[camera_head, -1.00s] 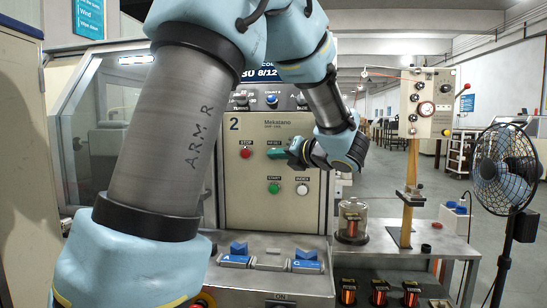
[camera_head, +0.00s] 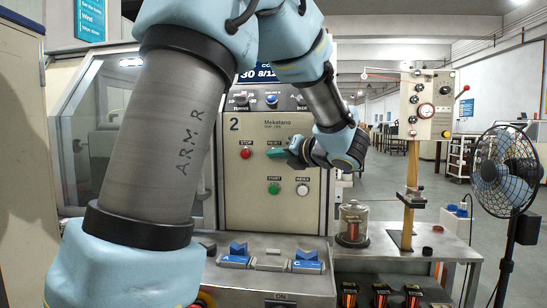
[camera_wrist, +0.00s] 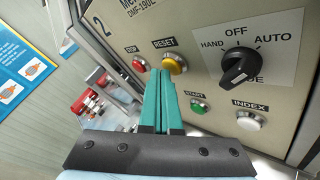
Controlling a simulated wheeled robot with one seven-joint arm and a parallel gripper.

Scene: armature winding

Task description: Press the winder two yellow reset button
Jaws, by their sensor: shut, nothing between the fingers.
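The winder two panel (camera_head: 250,205), marked with a 2, faces me. Its yellow reset button (camera_wrist: 175,64) shows under the RESET label in the wrist view. In the head view my gripper hides the button. My gripper (camera_wrist: 164,74) is shut and empty, its green fingers together and pointing at the panel. The fingertips overlap the lower left edge of the yellow button in the wrist view. I cannot tell whether they touch it. In the head view my gripper (camera_head: 270,153) is at the panel just below the RESET label.
A red stop button (camera_wrist: 140,64) sits left of reset. A green start button (camera_wrist: 200,106), a white index button (camera_wrist: 249,121) and a black selector knob (camera_wrist: 239,67) are close by. A fan (camera_head: 504,170) stands at the right.

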